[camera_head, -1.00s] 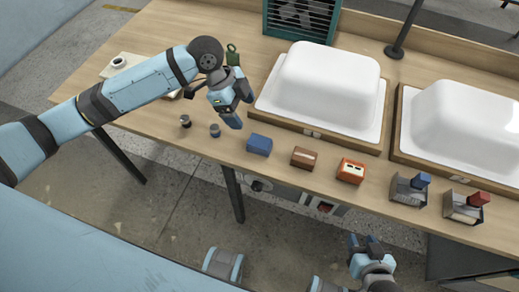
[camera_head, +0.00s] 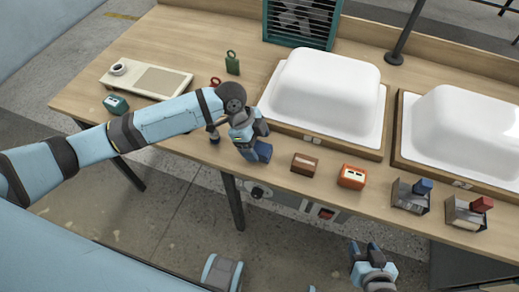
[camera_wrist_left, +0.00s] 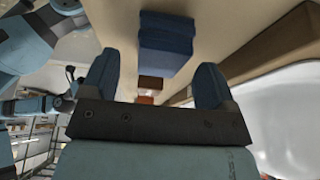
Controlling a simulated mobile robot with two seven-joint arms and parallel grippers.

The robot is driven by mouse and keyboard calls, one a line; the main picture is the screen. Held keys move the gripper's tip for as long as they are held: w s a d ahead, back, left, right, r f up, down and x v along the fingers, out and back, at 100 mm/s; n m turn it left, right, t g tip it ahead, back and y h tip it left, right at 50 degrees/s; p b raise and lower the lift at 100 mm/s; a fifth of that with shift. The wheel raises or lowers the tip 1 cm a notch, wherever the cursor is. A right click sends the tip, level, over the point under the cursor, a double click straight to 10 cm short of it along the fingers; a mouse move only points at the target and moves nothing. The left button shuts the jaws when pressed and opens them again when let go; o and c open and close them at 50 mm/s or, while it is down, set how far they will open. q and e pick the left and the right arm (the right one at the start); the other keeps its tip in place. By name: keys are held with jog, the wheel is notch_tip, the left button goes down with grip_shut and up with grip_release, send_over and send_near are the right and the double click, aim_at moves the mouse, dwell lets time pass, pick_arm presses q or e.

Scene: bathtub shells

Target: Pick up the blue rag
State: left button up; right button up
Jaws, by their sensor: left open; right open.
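The blue rag (camera_wrist_left: 167,40) looks like a small folded block on the wooden table, near its front edge. In the left wrist view it lies ahead, between the lines of my left gripper's two fingers (camera_wrist_left: 157,68). My left gripper (camera_head: 256,148) is open and hangs right over the rag in the head view, hiding much of it. Whether the fingers touch the rag or stand beside it I cannot tell. My right gripper (camera_head: 366,249) is open and empty, low in front of the table.
A brown block (camera_head: 305,163) and an orange block (camera_head: 352,177) sit right of the rag. Two metal holders (camera_head: 410,196) with blue and red pieces stand further right. White tub shells (camera_head: 325,92) in wooden frames lie behind. A small dark-topped piece (camera_head: 214,137) is just left.

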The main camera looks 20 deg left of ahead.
aim_at(260, 147)
pick_arm(q)
jog(key=shift+x, duration=1.2)
jog(key=c, duration=1)
jog(key=shift+r, duration=0.1)
notch_tip(260, 147, up, 20)
jog(key=shift+p, duration=0.65)
